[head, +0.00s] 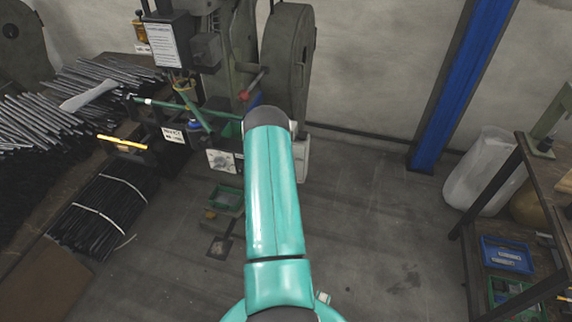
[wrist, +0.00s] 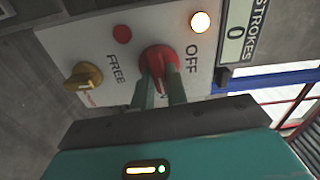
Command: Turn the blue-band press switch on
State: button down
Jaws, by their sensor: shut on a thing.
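In the wrist view, a pale control panel (wrist: 205,55) fills the upper middle. It carries a red rotary switch (wrist: 158,57) between the labels FREE and OFF. My gripper (wrist: 161,84) is shut on this red switch, with a teal finger on each side of it. The fingers hide the lower part of the switch and most of the label below it. A lamp (wrist: 200,22) glows by OFF. In the head view my arm hides my gripper and the switch.
The panel also has a yellow knob (wrist: 83,77), a small red button (wrist: 122,34) and a STROKES counter (wrist: 236,32) reading 0. Dark rods (head: 100,205) lie at the left. A shelf (head: 545,185) stands at the right. The floor between is mostly clear.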

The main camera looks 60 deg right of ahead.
jog(key=shift+d+m, duration=0.1)
jog(key=shift+m, duration=0.5)
jog(key=shift+s, duration=0.1)
jog(key=c, duration=1.4)
grip_release()
jog(key=s+a, duration=0.2)
jog(key=a, duration=1.1)
jog(key=shift+a, duration=0.4)
